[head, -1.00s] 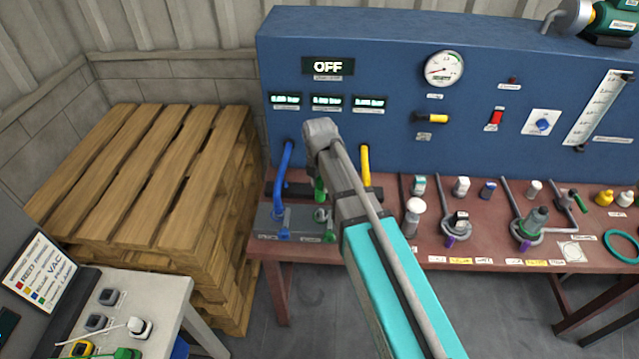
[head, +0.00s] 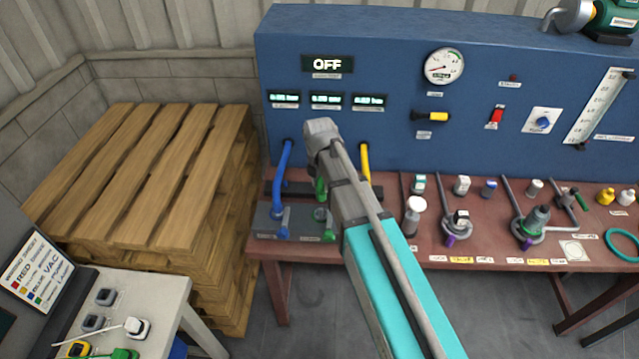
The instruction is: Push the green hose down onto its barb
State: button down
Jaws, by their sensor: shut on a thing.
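A short part of the green hose (head: 320,187) shows in the head view, just left of my arm. The rest of it is hidden behind the arm. Below it is a round grey fitting (head: 320,214) on the grey block (head: 298,229), with a green tab (head: 330,237) at its front. I cannot tell whether the hose touches the fitting. My arm reaches up from the bottom right to a grey joint above the block. My gripper is hidden behind my own arm, so its fingers do not show.
A blue hose (head: 284,170) stands left on the same block, and a yellow hose (head: 365,160) is right of my arm. The blue panel (head: 470,130) rises behind. Bottles and fittings crowd the bench (head: 400,250) to the right. Wooden pallets (head: 140,180) stand left.

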aim_at(321, 192)
jog(key=shift+f+b, duration=1.65)
jog(key=shift+f, duration=0.2)
jog(key=shift+f+b, duration=2.4)
jog(key=shift+c, duration=1.3)
grip_release()
